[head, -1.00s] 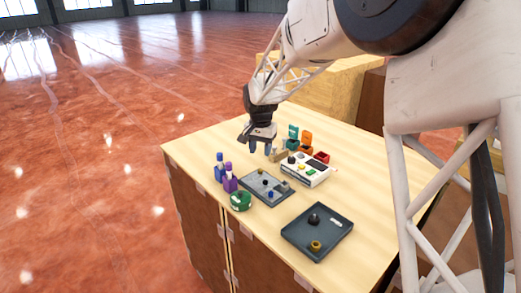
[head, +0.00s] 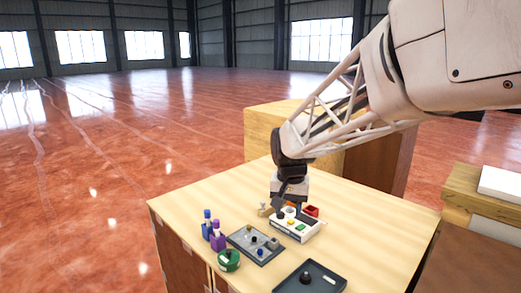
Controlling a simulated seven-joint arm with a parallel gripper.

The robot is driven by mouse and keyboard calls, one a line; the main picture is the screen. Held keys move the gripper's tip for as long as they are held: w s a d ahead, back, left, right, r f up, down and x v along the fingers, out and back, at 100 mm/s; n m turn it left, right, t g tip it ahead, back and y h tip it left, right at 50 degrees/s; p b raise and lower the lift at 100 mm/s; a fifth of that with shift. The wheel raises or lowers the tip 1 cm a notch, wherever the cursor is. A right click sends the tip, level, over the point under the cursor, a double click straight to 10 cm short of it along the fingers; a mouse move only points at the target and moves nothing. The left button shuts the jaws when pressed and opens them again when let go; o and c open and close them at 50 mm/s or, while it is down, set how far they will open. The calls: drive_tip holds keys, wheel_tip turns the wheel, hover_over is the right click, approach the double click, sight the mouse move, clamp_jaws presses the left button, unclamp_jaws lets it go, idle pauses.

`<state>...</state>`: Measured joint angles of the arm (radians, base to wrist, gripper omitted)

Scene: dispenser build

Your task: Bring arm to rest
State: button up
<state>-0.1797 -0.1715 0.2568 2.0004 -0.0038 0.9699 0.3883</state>
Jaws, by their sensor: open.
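My gripper (head: 289,208) points down over the back part of the wooden table, its jaws open with nothing seen between them. In the picture it overlaps the back left of a white device (head: 296,228) with a green and a yellow patch on top. I cannot tell how high the fingertips are above it. My arm reaches in from the upper right. The gripper hides what stands directly behind it.
A red open box (head: 312,211) and a tan piece (head: 264,210) stand near the gripper. A grey tray (head: 240,239) with small parts, purple pieces (head: 217,240), a green round item (head: 229,261) and a dark tray (head: 328,284) lie nearer. The table's right side is clear.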

drive_tip(key=s+d, duration=0.3)
drive_tip(key=s, duration=0.7)
drive_tip(key=s+d+n+t, duration=0.1)
drive_tip(key=s+d, duration=0.3)
drive_tip(key=s, duration=0.6)
drive_tip(key=s+d+n, duration=0.1)
drive_tip(key=s+d, duration=0.3)
drive_tip(key=s, duration=0.5)
drive_tip(key=shift+s+f+t, duration=0.3)
drive_tip(key=shift+s+f, duration=0.1)
drive_tip(key=shift+f, duration=0.05)
